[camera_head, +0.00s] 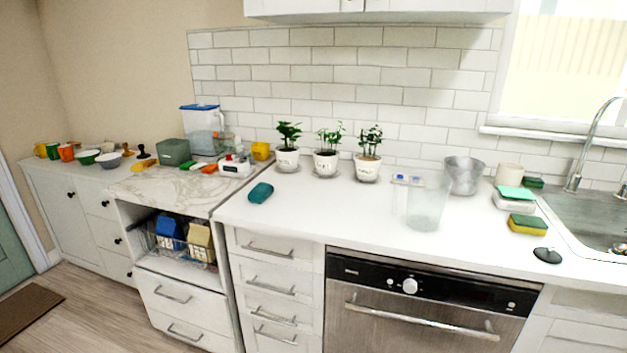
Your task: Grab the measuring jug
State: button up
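A clear, see-through jug (427,207) stands upright on the white counter, right of the middle and near the front edge above the oven. It looks like the measuring jug; any markings are too faint to read. My gripper is not in view, and nothing touches the jug.
A grey metal pot (464,175) stands close behind the jug to its right. Several potted plants, including one (368,167), line the wall to the left. Sponges (527,224) and a black disc (547,255) lie to the right, by the sink (600,205).

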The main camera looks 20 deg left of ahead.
aim_at(428, 193)
jog(key=z, duration=0.05)
jog(key=k, duration=0.5)
jog(key=u, duration=1.25)
jog(key=i, duration=1.7)
jog(key=z, duration=0.7)
